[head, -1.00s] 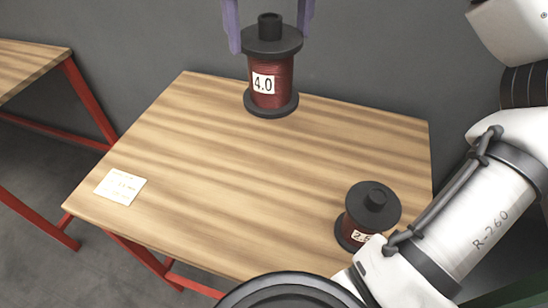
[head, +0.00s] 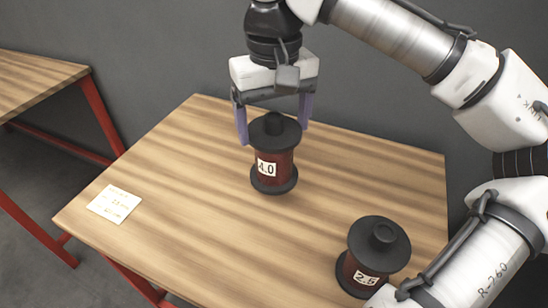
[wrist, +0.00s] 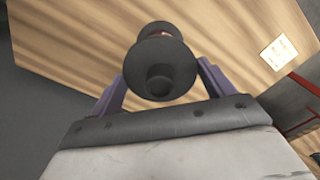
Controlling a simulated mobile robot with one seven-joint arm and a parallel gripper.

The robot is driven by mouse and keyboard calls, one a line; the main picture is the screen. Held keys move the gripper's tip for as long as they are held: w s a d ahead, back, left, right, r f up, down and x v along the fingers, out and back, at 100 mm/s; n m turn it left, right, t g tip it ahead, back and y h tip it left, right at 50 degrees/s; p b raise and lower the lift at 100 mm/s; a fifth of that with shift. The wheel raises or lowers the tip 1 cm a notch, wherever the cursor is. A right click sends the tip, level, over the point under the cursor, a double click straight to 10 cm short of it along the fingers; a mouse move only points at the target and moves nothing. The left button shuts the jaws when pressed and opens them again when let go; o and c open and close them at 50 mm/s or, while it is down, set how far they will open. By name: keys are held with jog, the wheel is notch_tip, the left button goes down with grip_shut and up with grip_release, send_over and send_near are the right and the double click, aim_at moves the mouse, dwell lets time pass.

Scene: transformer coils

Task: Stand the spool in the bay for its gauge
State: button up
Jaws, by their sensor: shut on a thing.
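My gripper (head: 273,133) is shut on a dark red spool (head: 268,183) with black flanges and a black top hub. Its white label is partly cut off by the view angle; a second earlier it reads 4.0. The spool is upright over the table's back half; I cannot tell whether its base touches the wood. In the wrist view the same spool (wrist: 160,75) shows hub end toward the camera, between the purple fingers. A second spool (head: 373,255), labelled 2.5, stands upright at the table's front right. No bay is recognisable in these views.
The wooden table (head: 200,190) is mostly bare. A cream card (head: 114,204) with small unreadable writing lies at its left; it also shows in the wrist view (wrist: 275,52). Another red-legged table (head: 40,85) stands at far left, across a floor gap. A grey wall is behind.

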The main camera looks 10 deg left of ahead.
aim_at(274, 156)
jog(key=shift+f+b, duration=0.3)
jog(key=shift+f, duration=3.4)
jog(key=o, duration=1.5)
jog(key=shift+o, duration=0.2)
